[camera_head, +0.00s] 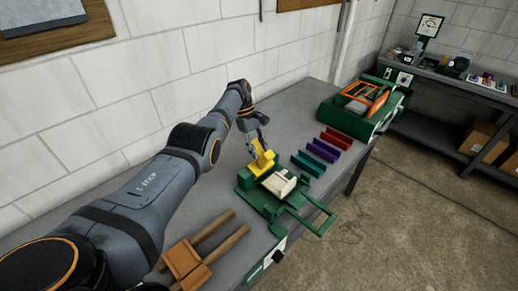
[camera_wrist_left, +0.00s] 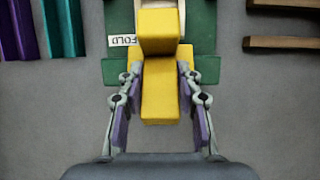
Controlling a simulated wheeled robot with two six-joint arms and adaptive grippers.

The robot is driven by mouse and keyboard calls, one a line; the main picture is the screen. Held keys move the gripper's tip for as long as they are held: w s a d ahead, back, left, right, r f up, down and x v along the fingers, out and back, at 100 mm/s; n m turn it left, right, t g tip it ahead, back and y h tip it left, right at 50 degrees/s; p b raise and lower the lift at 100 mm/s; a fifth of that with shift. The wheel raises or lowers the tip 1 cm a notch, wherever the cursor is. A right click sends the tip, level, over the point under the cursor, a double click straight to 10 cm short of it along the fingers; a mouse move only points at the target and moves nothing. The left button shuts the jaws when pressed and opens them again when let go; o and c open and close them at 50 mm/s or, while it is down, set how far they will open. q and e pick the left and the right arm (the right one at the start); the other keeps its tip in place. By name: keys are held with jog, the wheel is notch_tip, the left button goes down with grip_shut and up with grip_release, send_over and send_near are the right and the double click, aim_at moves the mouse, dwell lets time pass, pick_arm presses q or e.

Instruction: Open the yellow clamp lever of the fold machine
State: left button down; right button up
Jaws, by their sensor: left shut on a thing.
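The green fold machine (camera_head: 262,205) stands on the grey bench, with a cream block (camera_head: 279,184) on its middle. Its yellow clamp lever (camera_head: 261,164) sticks up at the back of the machine, on the side by my left arm. The lever also shows in the left wrist view (camera_wrist_left: 160,90), beside a label reading FOLD (camera_wrist_left: 122,41). My left gripper (camera_head: 259,146) reaches the lever from behind. In the left wrist view its two fingers (camera_wrist_left: 160,115) stand on either side of the yellow lever, shut on it. My right gripper is not in view.
Teal, purple and red channel pieces (camera_head: 322,150) lie in a row right of the machine. A green machine with an orange frame (camera_head: 362,100) stands at the bench's far end. The white block wall runs close behind the bench.

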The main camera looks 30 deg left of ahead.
pick_arm(q)
jog(key=shift+s+a+f, duration=0.1)
jog(key=shift+a+f, duration=0.2)
jog(key=c, duration=1.1)
grip_release()
jog(key=shift+f, duration=0.1)
jog(key=shift+o, duration=1)
jog(key=shift+w+a+f, duration=0.15)
jog(key=shift+w+a, duration=0.1)
jog(key=shift+a, duration=0.05)
jog(key=shift+s+d+r, duration=0.1)
jog(key=shift+d+r, duration=0.2)
jog(key=shift+r, duration=0.05)
notch_tip(320, 180, up, 10)
jog(key=shift+a+f, duration=0.15)
jog(key=shift+f, duration=0.05)
jog(key=shift+a+f, duration=0.1)
